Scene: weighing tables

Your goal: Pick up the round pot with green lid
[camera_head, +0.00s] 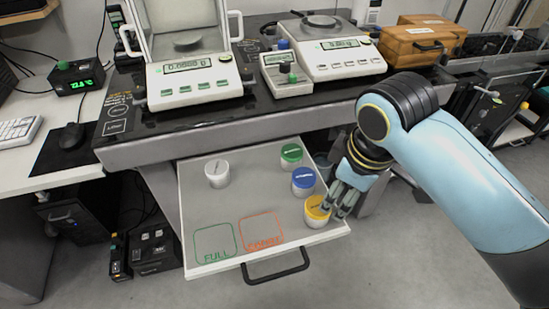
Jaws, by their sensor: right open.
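The round pot with green lid (291,155) stands upright in the open drawer (236,199), at its back right. A blue-lidded pot (303,181) stands in front of it, and a yellow-lidded pot (316,211) is nearer the drawer's front right. My right gripper (339,207) reaches in from the right, pointing down. Its fingers are open beside the yellow-lidded pot and overlap its right edge in the picture; I cannot tell if they touch. The green-lidded pot is clear of the gripper. My left gripper is not in view.
A white-lidded pot (217,173) stands at the drawer's back left. Green and orange outlined squares mark the drawer's front floor. The bench (190,125) with balances (193,80) overhangs the drawer's back. The drawer's middle is clear.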

